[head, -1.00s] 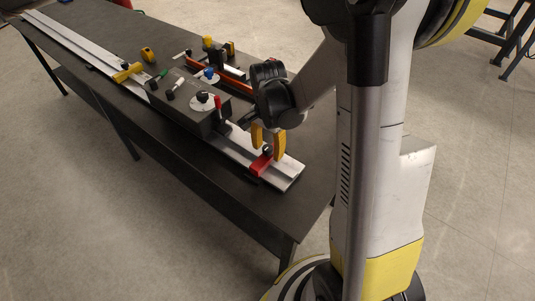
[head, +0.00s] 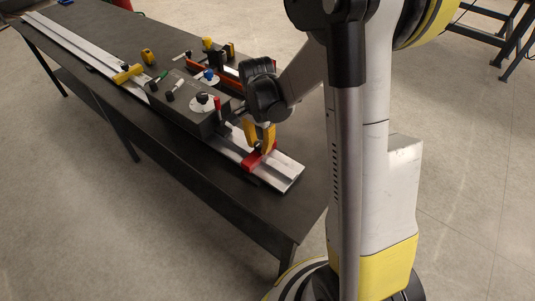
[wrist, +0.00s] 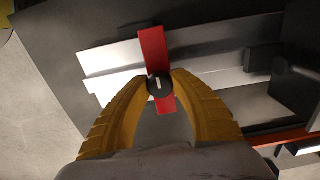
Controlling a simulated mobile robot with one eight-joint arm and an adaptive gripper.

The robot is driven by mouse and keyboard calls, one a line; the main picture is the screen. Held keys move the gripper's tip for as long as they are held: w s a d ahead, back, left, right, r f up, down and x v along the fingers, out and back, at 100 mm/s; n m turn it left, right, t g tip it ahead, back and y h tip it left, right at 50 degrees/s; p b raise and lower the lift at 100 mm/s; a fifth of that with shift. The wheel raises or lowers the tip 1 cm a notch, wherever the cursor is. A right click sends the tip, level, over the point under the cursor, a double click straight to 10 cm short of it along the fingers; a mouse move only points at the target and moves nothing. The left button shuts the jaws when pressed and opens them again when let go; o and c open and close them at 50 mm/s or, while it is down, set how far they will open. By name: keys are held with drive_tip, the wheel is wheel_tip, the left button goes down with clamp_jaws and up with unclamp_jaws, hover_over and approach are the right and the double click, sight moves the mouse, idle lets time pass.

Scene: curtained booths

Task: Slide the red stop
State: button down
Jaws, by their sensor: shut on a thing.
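The red stop (head: 252,161) sits across the silver rail (head: 289,177) near the rail's near right end. In the wrist view the red stop (wrist: 152,48) is a red bar lying over the pale rail (wrist: 110,66), with a round black knob (wrist: 159,86) on it. My gripper (head: 261,146) reaches down to the stop from above. In the wrist view its two yellow fingers (wrist: 159,88) are closed around the black knob, one on each side. The knob is mostly hidden in the head view.
A dark box (head: 188,107) with knobs and levers stands beside the rail, just up from the stop. A yellow stop (head: 128,74) sits farther along the rail. Other fixtures (head: 214,60) stand at the table's right edge. The dark table's (head: 190,170) front strip is clear.

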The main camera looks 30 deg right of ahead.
drive_tip(key=shift+w+a, duration=0.25)
drive_tip(key=shift+w, duration=0.4)
drive_tip(key=shift+w+a, duration=0.25)
drive_tip(key=shift+w, duration=0.35)
drive_tip(key=c, duration=1.1)
unclamp_jaws()
drive_tip(key=shift+o, duration=0.2)
drive_tip(key=shift+r, duration=0.1)
wheel_tip(320, 180, up, 6)
drive_tip(key=p, duration=0.4)
drive_tip(key=shift+s, duration=0.1)
drive_tip(key=s+a+r+n+t, duration=0.3)
drive_tip(key=s+r+n, duration=0.3)
drive_tip(key=s+r, duration=0.1)
drive_tip(key=s+a+r+n+t, duration=0.4)
drive_tip(key=s+r+n, duration=0.3)
drive_tip(key=s+r, duration=0.1)
drive_tip(key=shift+s+a+n, duration=0.15)
drive_tip(key=shift+s+n, duration=0.15)
drive_tip(key=shift+s, duration=0.35)
